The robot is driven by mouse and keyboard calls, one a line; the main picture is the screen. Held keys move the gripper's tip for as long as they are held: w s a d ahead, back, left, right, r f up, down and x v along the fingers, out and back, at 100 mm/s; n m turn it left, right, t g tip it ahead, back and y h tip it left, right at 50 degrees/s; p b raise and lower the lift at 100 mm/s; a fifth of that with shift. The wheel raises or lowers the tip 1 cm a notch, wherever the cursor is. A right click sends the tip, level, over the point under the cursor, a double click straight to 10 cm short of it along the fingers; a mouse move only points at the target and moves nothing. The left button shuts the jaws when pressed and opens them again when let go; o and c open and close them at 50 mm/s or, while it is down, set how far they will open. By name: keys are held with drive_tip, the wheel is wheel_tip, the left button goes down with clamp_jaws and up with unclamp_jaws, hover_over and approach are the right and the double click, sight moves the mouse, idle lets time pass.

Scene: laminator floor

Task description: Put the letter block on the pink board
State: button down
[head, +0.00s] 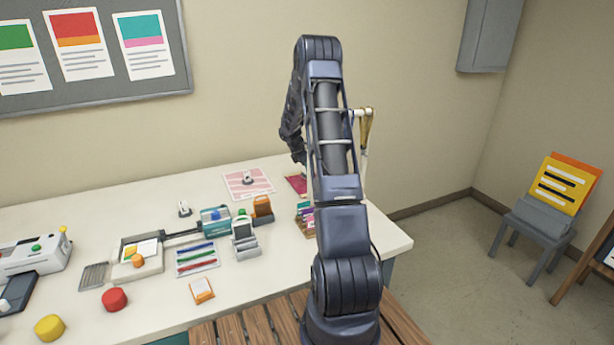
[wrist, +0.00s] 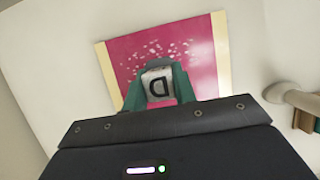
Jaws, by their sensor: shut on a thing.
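In the wrist view my gripper (wrist: 158,90) has its green fingers shut on the letter block (wrist: 159,85), a pale block with a dark letter D. The block shows in front of the pink board (wrist: 195,50), which has pale edges and white specks. I cannot tell whether the block touches the board or is above it. In the head view a part of the pink board (head: 297,185) shows at the back of the table, left of my arm. My arm hides the gripper, the block and the rest of the board there.
A lamp-like stand (head: 364,135) rises behind my arm, close to its right. A pink-striped sheet (head: 248,183) with a small object on it lies left of the board. Small colourful items (head: 305,214) stand in front of the board. The table's right end (head: 392,238) is clear.

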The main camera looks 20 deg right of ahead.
drive_tip(key=shift+f, duration=1.7)
drive_tip(key=shift+f, duration=0.2)
drive_tip(key=c, duration=1.1)
unclamp_jaws()
drive_tip(key=shift+r, duration=0.1)
